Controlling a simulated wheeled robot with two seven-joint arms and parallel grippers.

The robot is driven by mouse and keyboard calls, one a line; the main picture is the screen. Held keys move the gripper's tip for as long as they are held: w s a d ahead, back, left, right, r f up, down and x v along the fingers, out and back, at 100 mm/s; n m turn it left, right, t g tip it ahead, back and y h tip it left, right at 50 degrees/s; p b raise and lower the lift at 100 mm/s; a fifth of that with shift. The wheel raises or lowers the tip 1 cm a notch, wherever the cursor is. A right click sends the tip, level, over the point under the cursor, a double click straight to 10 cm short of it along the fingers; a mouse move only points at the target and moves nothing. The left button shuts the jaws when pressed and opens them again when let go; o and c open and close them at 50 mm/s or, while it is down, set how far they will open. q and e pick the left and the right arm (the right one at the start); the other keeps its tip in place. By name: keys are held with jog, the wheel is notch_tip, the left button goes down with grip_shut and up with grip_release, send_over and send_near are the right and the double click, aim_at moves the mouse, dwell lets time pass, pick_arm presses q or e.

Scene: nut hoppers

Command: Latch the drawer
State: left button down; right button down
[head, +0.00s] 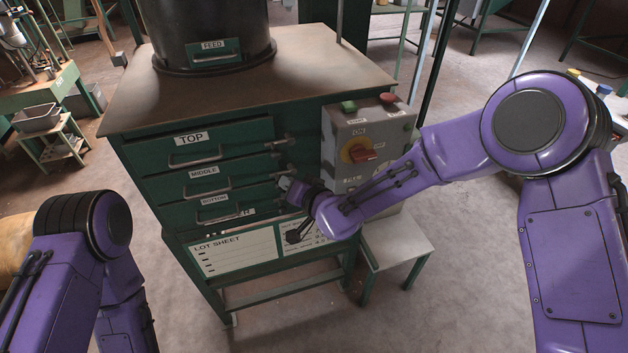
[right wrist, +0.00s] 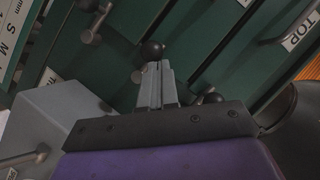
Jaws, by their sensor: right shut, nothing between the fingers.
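The green cabinet holds a top drawer (head: 235,139), a middle drawer (head: 240,170) and a bottom drawer (head: 178,215), each with a bar handle. Small latch levers (head: 282,142) sit along their right ends. My right gripper (head: 285,184) is at the cabinet front by the right ends of the lower drawers. In the right wrist view its fingers (right wrist: 156,85) are shut and empty. My left gripper is out of view.
A control box (head: 345,130) with a red rotary switch (head: 362,154) is mounted at the cabinet's right side, close to my right forearm. A lot sheet (head: 232,252) is below the drawers. A black feed hopper (head: 205,30) stands on top. A small stand (head: 400,245) is at the right.

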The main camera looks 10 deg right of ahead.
jog(key=w+r+v, duration=0.1)
jog(key=r+v, duration=0.2)
jog(key=v, duration=0.9)
jog(key=shift+s+d, duration=0.2)
